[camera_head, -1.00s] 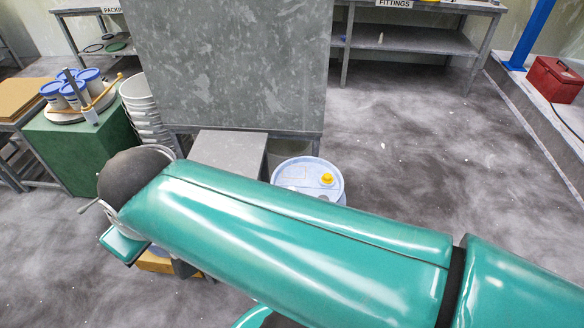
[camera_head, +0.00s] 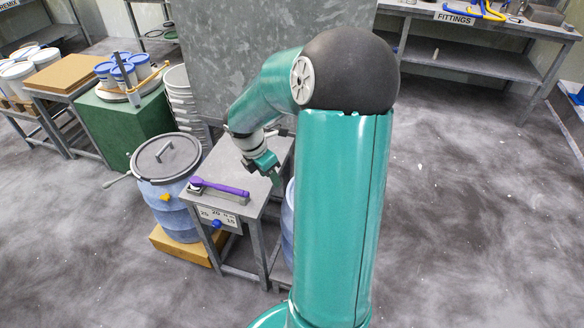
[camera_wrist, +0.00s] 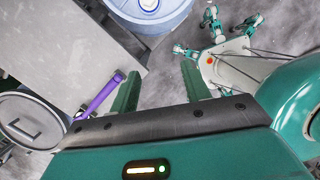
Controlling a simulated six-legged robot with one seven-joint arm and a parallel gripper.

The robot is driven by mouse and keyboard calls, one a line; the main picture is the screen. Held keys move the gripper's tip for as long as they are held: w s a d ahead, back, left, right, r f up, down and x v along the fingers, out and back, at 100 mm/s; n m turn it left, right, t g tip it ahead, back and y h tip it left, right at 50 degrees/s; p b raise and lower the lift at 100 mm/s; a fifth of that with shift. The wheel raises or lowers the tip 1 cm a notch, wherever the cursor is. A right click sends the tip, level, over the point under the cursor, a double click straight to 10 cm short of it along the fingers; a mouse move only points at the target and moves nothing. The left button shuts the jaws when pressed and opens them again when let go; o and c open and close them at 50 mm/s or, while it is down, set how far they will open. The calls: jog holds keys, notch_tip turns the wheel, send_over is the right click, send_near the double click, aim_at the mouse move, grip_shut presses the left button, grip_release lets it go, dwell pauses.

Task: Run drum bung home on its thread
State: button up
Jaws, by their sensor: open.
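The drum's yellow bung shows in neither current view. My gripper (camera_head: 274,178) hangs beside the table's right edge, fingers downward. In the wrist view the gripper (camera_wrist: 161,70) is open, with nothing between its two green fingers, and apart from the drum.
A purple-handled tool (camera_head: 220,188) lies on the small grey table (camera_head: 232,165). A lidded blue drum (camera_head: 168,165) stands to its left. A large grey metal cabinet (camera_head: 235,50) stands behind. White pails (camera_head: 180,95) are stacked beside it. Open floor lies to the right.

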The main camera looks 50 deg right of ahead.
jog(key=s+d+f+n+t+y, duration=0.1)
jog(key=s+d+f+n, duration=0.15)
jog(key=d+f, duration=0.4)
jog(key=s+d+f+n+y, duration=0.1)
jog(key=d+f+n+y, duration=0.1)
jog(key=d+f+n, duration=0.4)
jog(key=f, duration=0.2)
jog(key=f+m, duration=0.1)
jog(key=f, duration=0.2)
jog(key=d+f+m, duration=0.1)
jog(key=f, duration=0.1)
jog(key=shift+w+f, duration=0.15)
jog(key=shift+f, duration=0.1)
jog(key=shift+c, duration=1.1)
jog(key=c, duration=0.6)
jog(key=m, duration=0.4)
jog(key=shift+h, duration=0.3)
jog(key=shift+c, duration=0.2)
jog(key=m, duration=0.5)
jog(key=shift+w, duration=0.1)
jog(key=m, duration=2.6)
jog(key=shift+m, duration=0.25)
jog(key=o, duration=1.1)
